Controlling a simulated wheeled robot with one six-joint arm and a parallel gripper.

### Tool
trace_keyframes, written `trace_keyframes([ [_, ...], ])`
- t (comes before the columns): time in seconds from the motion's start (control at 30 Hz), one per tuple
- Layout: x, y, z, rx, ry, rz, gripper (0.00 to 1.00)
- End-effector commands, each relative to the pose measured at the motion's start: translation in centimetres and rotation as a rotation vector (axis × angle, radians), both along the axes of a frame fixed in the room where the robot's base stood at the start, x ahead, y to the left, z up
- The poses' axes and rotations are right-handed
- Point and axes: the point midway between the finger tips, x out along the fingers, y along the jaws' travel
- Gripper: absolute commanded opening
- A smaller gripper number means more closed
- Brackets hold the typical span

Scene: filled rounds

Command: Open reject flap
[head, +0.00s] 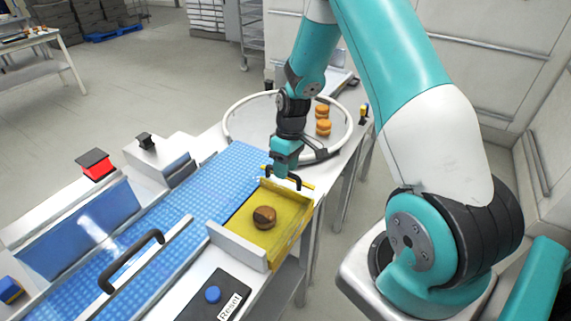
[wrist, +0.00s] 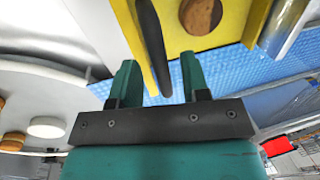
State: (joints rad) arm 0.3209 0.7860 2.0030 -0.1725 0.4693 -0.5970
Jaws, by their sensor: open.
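The yellow reject flap (head: 284,222) lies beside the blue conveyor, with a brown, dark-patched round bun (head: 264,217) on it. The flap (wrist: 225,30) and bun (wrist: 200,14) also show in the wrist view. A black bar handle (head: 296,183) is at the flap's far end. My gripper (head: 284,174) is at this handle, pointing down. In the wrist view, the handle (wrist: 152,45) runs between the two teal fingers of my open gripper (wrist: 160,68). I cannot tell whether either finger touches it.
The blue conveyor (head: 228,178) runs along the flap's left. A second black handle (head: 130,262) is on a clear guard over it. A Reset panel (head: 217,296) is in front. A round white-rimmed table (head: 240,118) with several orange rounds (head: 323,127) stands behind.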

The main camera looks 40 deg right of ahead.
Motion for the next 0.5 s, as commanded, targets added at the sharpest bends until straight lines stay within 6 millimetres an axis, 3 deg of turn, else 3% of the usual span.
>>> trace_keyframes([
  [0.3,0.01,0.06,-0.27,0.000,-0.001,0.001,0.42],
  [0.5,0.01,0.06,-0.26,0.000,-0.001,0.000,0.00],
])
